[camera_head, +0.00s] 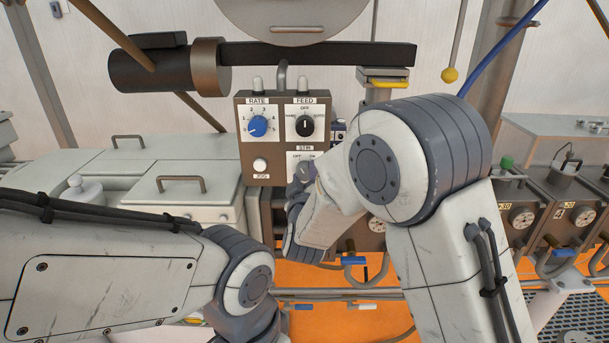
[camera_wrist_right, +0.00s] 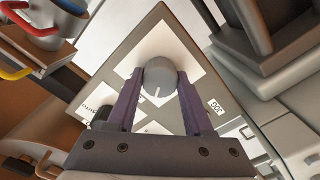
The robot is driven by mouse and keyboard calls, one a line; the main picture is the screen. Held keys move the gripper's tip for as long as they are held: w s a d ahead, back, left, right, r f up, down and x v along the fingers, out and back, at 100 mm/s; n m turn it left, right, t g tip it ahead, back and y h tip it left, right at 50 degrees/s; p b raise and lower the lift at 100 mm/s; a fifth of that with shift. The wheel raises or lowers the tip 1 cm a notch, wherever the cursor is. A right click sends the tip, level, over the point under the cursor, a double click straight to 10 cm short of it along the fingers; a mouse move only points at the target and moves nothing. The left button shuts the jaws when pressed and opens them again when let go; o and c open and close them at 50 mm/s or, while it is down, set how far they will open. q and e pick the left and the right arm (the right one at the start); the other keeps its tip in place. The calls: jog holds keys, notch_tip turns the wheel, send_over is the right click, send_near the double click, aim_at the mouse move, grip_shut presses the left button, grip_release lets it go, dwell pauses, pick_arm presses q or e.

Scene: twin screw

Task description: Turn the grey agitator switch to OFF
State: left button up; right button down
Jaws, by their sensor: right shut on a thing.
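The grey agitator switch (camera_head: 304,171) is a round knob on the plate marked STIR, at the lower right of the brown control box (camera_head: 282,97). OFF is printed at its upper left and ON at its upper right. My right gripper (camera_head: 302,182) is at this knob, mostly hidden by its own arm in the head view. In the right wrist view, the fingers of the right gripper (camera_wrist_right: 160,103) are shut on the grey knob (camera_wrist_right: 160,75), one on each side. A white pointer line on the knob faces the gripper's palm; OFF and ON cannot be read there. My left gripper is not in view.
The blue RATE knob (camera_head: 258,126), the black FEED knob (camera_head: 305,125) and the white JOG button (camera_head: 260,164) are close by on the box. A lidded white container (camera_head: 182,192) stands left. Gauges (camera_head: 522,218) and valves are at the right.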

jog(key=shift+c, duration=1.5)
grip_release()
jog(key=shift+s+a+f+b, duration=0.1)
jog(key=shift+s+b, duration=0.25)
jog(key=shift+s, duration=0.2)
jog(key=s+b, duration=0.3)
jog(key=s, duration=0.6)
jog(key=shift+s, duration=0.25)
